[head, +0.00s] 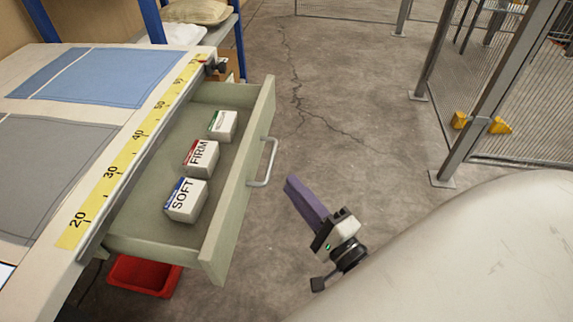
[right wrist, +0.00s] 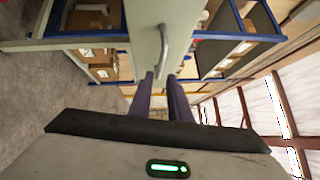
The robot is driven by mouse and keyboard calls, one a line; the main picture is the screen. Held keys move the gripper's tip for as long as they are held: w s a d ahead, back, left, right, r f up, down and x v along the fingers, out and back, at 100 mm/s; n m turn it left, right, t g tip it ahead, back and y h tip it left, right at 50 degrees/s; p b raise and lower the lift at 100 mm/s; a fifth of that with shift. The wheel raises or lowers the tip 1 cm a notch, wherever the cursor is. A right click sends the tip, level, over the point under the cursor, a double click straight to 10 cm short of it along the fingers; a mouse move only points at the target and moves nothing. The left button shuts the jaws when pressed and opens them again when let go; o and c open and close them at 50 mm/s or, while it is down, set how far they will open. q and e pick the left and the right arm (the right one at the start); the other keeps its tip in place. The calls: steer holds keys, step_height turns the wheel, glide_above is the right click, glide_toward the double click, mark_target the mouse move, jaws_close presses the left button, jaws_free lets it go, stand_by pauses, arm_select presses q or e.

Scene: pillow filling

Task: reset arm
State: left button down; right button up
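My right gripper (head: 291,182) has purple fingers and is outside the open drawer, a little right of and below its handle (head: 266,165) in the head view, apart from it. In the right wrist view the two purple fingers (right wrist: 160,76) are parted with a narrow empty gap between them. The grey metal handle (right wrist: 162,52) is beyond their tips. The pale green drawer (head: 232,190) is pulled out from the table. My left gripper is in neither view.
Several small boxes lie in the drawer, including SOFT (head: 187,200) and FIRM (head: 202,158). The table (head: 20,70) with a yellow ruler is at left. A red bin (head: 143,275) is under the drawer. Fencing (head: 515,100) stands at right; the floor between is clear.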

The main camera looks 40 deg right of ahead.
steer(key=shift+s, duration=0.25)
stand_by(0.3)
